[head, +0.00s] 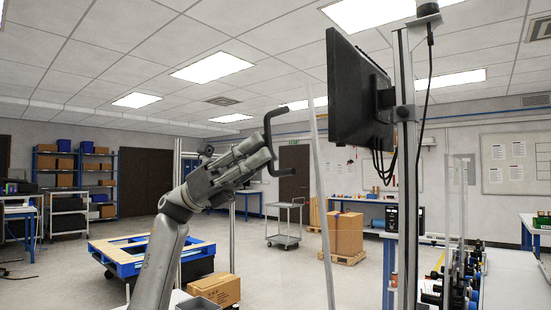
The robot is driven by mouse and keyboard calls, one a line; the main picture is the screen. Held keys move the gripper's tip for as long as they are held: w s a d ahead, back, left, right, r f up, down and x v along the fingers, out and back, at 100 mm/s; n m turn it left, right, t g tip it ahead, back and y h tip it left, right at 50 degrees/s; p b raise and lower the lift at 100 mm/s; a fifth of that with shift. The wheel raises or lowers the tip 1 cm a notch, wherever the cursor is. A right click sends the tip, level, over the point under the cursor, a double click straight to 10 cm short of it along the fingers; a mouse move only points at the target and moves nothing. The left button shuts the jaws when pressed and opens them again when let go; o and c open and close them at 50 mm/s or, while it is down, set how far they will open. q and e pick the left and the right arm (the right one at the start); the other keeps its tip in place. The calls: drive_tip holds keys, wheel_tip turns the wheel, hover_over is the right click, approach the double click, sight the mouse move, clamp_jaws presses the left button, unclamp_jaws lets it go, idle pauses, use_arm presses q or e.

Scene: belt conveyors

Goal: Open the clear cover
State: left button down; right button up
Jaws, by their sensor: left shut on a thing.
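My left gripper (262,155) is raised in the middle of the head view, and its arm comes up from the lower left. It is shut on a black bracket-shaped handle (268,124), whose ends reach to the right above and below the fingers. A thin pale upright edge (319,200) stands just right of the handle, leaning slightly. It looks like the edge of the clear cover; the see-through pane itself is hard to make out. My right gripper is not in view.
A black monitor (357,95) hangs on a metal post (406,180) close to the right of the handle. A clear upright panel (457,195) stands farther right. A cardboard box (215,289) lies low in front. Open floor with a cart (284,238) lies behind.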

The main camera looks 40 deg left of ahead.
use_arm(q)
drive_tip(key=shift+a+f, duration=0.15)
drive_tip(key=shift+a, duration=0.25)
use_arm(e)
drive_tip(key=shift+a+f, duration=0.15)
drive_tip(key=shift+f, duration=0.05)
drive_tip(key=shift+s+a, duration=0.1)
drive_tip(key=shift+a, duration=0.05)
use_arm(q)
drive_tip(key=c, duration=1.5)
unclamp_jaws()
drive_tip(key=shift+a, duration=0.1)
drive_tip(key=v, duration=1.1)
drive_tip(key=shift+s+a+f, duration=0.1)
drive_tip(key=shift+a+f, duration=0.15)
drive_tip(key=shift+f, duration=0.15)
drive_tip(key=shift+r, duration=0.1)
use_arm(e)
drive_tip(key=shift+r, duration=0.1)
